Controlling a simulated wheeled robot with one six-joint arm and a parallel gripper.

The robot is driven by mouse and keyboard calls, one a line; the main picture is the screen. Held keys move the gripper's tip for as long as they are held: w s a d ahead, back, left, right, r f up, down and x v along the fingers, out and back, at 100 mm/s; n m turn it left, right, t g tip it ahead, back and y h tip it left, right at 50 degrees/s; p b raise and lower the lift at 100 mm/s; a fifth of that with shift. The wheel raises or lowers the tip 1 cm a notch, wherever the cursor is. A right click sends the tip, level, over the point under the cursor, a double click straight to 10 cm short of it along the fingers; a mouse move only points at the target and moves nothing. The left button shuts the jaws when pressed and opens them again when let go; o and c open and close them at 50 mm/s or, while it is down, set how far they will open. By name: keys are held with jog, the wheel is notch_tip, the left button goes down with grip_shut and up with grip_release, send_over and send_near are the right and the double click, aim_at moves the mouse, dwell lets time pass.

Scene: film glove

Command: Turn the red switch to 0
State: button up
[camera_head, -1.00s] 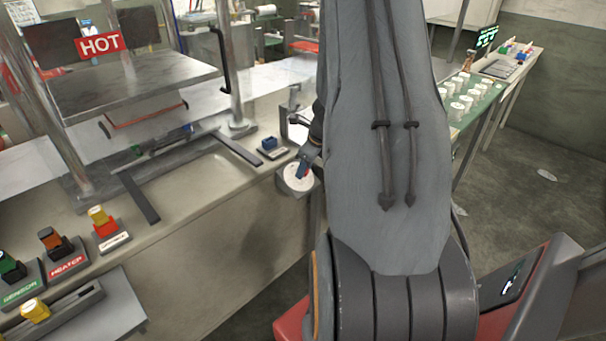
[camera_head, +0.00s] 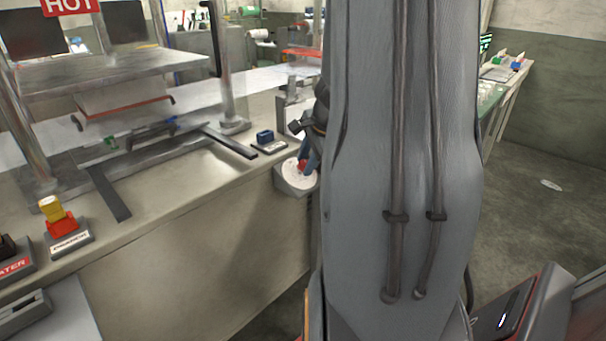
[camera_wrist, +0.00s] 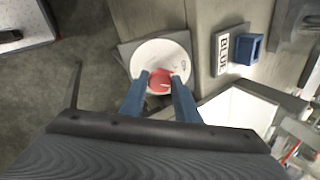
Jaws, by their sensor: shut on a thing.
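The red switch (camera_wrist: 161,81) is a round red knob on a white dial plate (camera_wrist: 150,53). In the wrist view my gripper (camera_wrist: 160,84) has its two blue fingers shut on the knob, one on each side. In the head view the white dial (camera_head: 292,174) sits on a grey box on the bench's front side, with a bit of red showing at the fingers. My arm hides part of that area. The dial's marks are too small to read, so I cannot tell the knob's setting.
A blue switch (camera_wrist: 249,48) with a label stands beside the dial on the bench top. A yellow and red switch (camera_head: 60,218) is at the left of the bench. A metal press frame (camera_head: 120,70) stands behind. Open floor (camera_head: 540,220) lies at the right.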

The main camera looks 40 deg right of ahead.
jog(key=shift+f+n+t+b, duration=0.1)
jog(key=shift+n+t+b, duration=0.3)
jog(key=shift+n+b, duration=2)
jog(key=shift+s+m+b, duration=0.1)
jog(key=shift+m+b, duration=0.2)
jog(key=shift+b, duration=0.15)
jog(key=o, duration=1)
jog(key=shift+o, duration=0.2)
jog(key=p+v, duration=0.1)
jog(key=v, duration=0.7)
